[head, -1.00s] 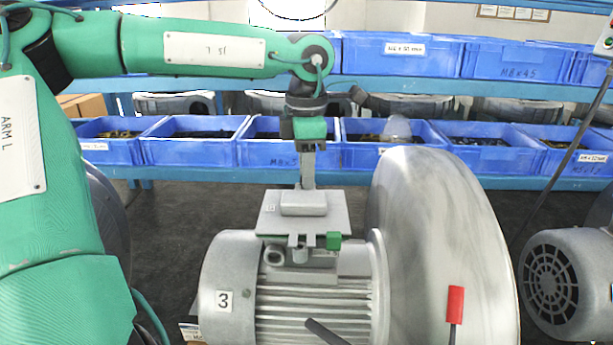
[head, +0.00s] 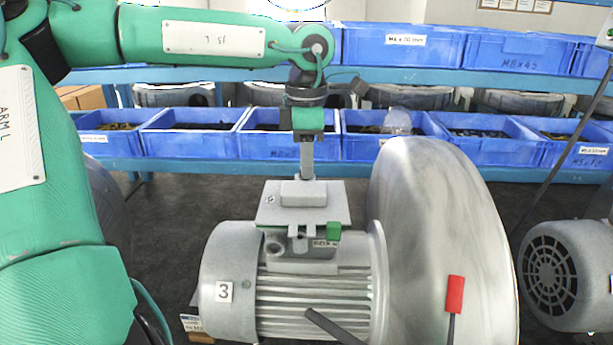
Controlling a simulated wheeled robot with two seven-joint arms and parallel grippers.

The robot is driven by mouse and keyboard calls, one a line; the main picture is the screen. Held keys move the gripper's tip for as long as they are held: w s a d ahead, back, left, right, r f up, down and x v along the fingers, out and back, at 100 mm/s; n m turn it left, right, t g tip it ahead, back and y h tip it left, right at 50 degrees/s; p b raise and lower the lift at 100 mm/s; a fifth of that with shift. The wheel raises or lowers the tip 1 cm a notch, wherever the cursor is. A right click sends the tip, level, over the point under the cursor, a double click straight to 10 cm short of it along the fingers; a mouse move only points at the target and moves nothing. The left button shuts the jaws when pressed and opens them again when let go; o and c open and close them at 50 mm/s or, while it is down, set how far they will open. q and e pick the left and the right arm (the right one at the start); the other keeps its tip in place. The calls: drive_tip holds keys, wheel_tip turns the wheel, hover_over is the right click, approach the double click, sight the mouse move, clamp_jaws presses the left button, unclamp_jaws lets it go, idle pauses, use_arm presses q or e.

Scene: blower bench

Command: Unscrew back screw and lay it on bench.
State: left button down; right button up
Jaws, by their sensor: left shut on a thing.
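The blower (head: 310,290) has a ribbed grey motor marked 3 and a large round housing on its right. On top of the motor is a terminal box with a flat grey lid (head: 330,205). My left gripper (head: 307,172) comes down from above at the back edge of the lid, pointing down. It is shut, with its fingertips at or behind the lid's raised block. The back screw cannot be made out; the gripper and the block hide that spot. A small screw head (head: 270,199) shows at the lid's left. My right gripper is not in view.
Blue bins (head: 190,140) line the shelves behind. Another motor (head: 560,280) is at the right.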

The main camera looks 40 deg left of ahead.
use_arm(q)
drive_tip(key=n+b, duration=0.2)
drive_tip(key=n, duration=0.2)
drive_tip(key=shift+n, duration=0.3)
drive_tip(key=n+b, duration=0.1)
drive_tip(key=n, duration=0.1)
drive_tip(key=shift+n+b, duration=0.35)
drive_tip(key=shift+n, duration=0.05)
drive_tip(key=shift+n+b, duration=0.45)
drive_tip(key=shift+n, duration=0.55)
drive_tip(key=shift+n+b, duration=0.35)
drive_tip(key=shift+n, duration=0.75)
drive_tip(key=n+b, duration=0.1)
drive_tip(key=n, duration=0.2)
drive_tip(key=shift+b, duration=0.3)
drive_tip(key=n, duration=0.3)
drive_tip(key=shift+b, duration=0.35)
drive_tip(key=shift+n, duration=0.5)
drive_tip(key=n, duration=0.3)
drive_tip(key=shift+n, duration=1.1)
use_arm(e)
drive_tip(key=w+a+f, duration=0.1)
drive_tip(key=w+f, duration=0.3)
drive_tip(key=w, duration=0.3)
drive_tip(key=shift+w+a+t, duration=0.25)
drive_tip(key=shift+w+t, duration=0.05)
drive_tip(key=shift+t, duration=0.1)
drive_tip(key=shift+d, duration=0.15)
